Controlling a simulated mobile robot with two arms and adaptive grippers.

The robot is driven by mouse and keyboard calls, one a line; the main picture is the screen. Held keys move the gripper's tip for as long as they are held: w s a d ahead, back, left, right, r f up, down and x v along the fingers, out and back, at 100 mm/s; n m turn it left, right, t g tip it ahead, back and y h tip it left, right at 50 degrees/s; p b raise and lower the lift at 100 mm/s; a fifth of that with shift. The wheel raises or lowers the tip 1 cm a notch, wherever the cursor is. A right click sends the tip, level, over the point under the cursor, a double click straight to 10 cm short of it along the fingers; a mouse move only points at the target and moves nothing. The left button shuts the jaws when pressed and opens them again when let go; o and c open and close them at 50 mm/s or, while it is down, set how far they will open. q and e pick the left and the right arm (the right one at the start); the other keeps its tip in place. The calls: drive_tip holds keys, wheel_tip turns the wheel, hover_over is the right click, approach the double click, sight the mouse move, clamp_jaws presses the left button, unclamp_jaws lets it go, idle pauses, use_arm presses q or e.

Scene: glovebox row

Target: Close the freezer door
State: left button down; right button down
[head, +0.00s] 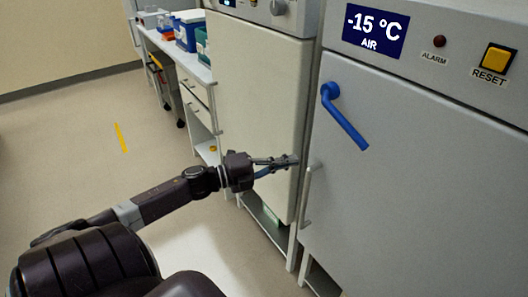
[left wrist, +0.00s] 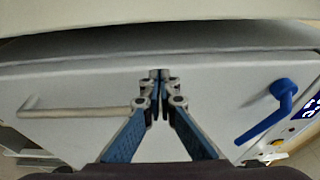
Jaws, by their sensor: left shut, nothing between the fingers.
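The freezer door (head: 420,190) is a large light grey panel under a "-15 °C AIR" display (head: 375,29). It has a blue lever (head: 345,115) at upper left and a pale bar handle (head: 306,197) below. I cannot tell whether it is fully shut. My left gripper (head: 288,161) is shut and empty, near the door's left edge between lever and bar handle. In the left wrist view, its fingertips (left wrist: 158,76) lie over the door face (left wrist: 80,75), with the bar handle (left wrist: 75,112) left and the lever (left wrist: 268,112) right. Contact is unclear. My right gripper is out of view.
A cream cabinet (head: 255,95) stands directly left of the freezer. Beyond it is a bench (head: 185,60) with blue and green boxes (head: 188,32). An alarm light (head: 439,41) and yellow reset button (head: 497,58) sit above the door. The floor (head: 75,140) at left is clear.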

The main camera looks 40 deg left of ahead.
use_arm(q)
drive_tip(key=v, duration=0.8)
drive_tip(key=shift+s+f, duration=0.2)
drive_tip(key=shift+s, duration=0.3)
drive_tip(key=shift+d, duration=0.15)
